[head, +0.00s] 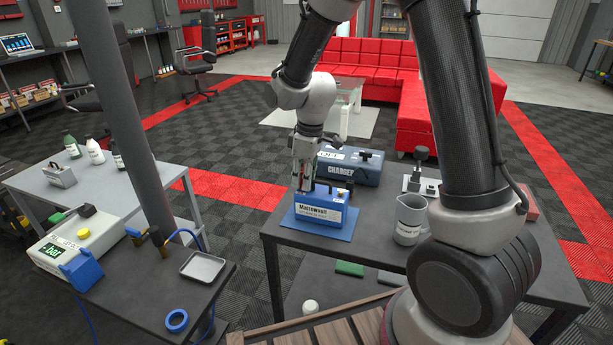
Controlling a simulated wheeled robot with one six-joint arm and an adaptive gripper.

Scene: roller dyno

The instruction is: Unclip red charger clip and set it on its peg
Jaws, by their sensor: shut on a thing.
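My gripper (303,182) points down over the left end of the blue battery (322,217), at its terminal. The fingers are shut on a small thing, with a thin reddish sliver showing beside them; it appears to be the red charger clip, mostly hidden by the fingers. I cannot tell whether it still touches the terminal. A dark clip or post (349,187) stands at the battery's right end. The blue-grey charger (352,168) sits just behind the battery. I cannot clearly make out the clip's peg.
The battery stands on a blue mat (300,222) on the dark table (380,256). A grey jug (409,219) and a light plate with a dark post (421,170) are to the right. A side bench holds a metal tray (203,267) and blue tape roll (175,321).

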